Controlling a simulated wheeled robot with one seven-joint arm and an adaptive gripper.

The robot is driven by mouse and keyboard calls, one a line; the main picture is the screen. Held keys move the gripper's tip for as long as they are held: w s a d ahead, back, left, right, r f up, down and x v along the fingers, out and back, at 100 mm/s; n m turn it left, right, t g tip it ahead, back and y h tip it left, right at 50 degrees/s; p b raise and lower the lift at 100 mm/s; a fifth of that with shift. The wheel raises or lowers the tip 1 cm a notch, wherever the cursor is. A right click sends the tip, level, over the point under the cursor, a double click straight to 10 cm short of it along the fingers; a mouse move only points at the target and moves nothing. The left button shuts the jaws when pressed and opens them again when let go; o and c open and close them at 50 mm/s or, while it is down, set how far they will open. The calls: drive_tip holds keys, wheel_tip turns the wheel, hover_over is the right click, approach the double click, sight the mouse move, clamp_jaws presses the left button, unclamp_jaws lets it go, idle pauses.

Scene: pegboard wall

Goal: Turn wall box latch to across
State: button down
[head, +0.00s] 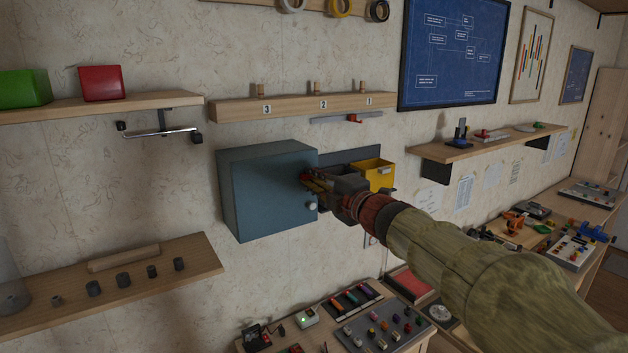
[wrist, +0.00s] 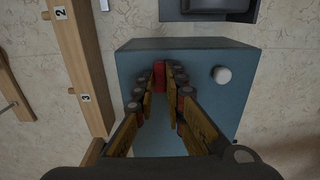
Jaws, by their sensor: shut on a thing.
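The wall box (head: 265,195) is a blue-grey box on the wall. Its front face also shows in the wrist view (wrist: 200,110). A pale round knob (wrist: 221,74) sits on that face; it shows in the head view too (head: 312,206). The red latch (wrist: 159,76) is between my fingertips, at the front of the box. Its long side looks roughly in line with my fingers in the wrist view; I cannot tell its exact angle. My gripper (wrist: 161,84) is shut on the latch. In the head view my gripper (head: 308,181) hides most of it.
A yellow bin (head: 376,174) hangs just right of the box. A wooden rail (head: 300,106) with numbered pegs runs above it. Shelves stand at left (head: 110,275) and right (head: 490,146). A bench with small parts lies below.

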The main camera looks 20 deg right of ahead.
drive_tip(key=c, duration=1.8)
unclamp_jaws()
drive_tip(key=shift+c, duration=0.2)
drive_tip(key=v, duration=1.2)
